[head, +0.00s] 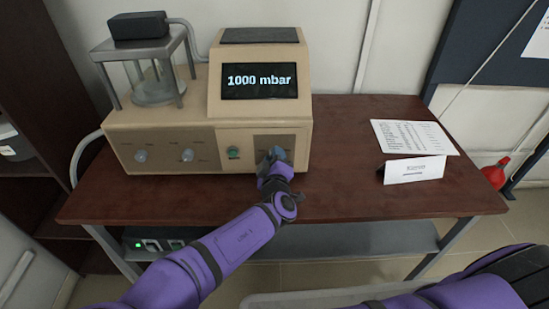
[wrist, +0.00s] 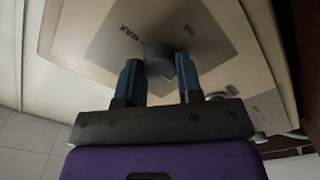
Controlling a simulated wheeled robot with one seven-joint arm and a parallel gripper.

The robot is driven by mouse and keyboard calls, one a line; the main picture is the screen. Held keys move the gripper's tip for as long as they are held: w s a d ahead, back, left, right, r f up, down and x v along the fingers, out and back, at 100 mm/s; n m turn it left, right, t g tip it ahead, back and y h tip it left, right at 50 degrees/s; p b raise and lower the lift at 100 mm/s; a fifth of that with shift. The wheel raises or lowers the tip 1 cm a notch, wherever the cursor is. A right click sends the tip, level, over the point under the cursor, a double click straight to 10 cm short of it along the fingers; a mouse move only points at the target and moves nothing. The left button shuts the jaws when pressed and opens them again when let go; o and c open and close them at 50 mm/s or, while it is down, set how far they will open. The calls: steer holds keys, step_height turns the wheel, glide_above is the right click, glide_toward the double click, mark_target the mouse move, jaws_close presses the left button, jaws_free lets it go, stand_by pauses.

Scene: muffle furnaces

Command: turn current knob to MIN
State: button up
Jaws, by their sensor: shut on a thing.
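The beige machine (head: 165,122) stands on the table, with a dark screen (head: 260,80) reading "1000 mbar". My gripper (head: 275,155) is at the grey panel on the right of its front. In the wrist view, the two blue fingers of my gripper (wrist: 160,78) are on either side of a round grey knob (wrist: 159,58) and shut on it. A "MAX" label (wrist: 130,34) is on the panel, up and left of the knob; another small mark is up and right. The knob's pointer cannot be made out. In the head view my gripper hides most of the knob.
A green button (head: 233,153) is just left of my gripper. Two pale knobs (head: 141,156) (head: 187,155) are further left on the front. A paper sheet (head: 414,137) and a folded card (head: 414,170) are on the right of the brown table (head: 345,130). The table between is clear.

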steer(key=shift+n, duration=0.3)
steer(key=o, duration=0.9)
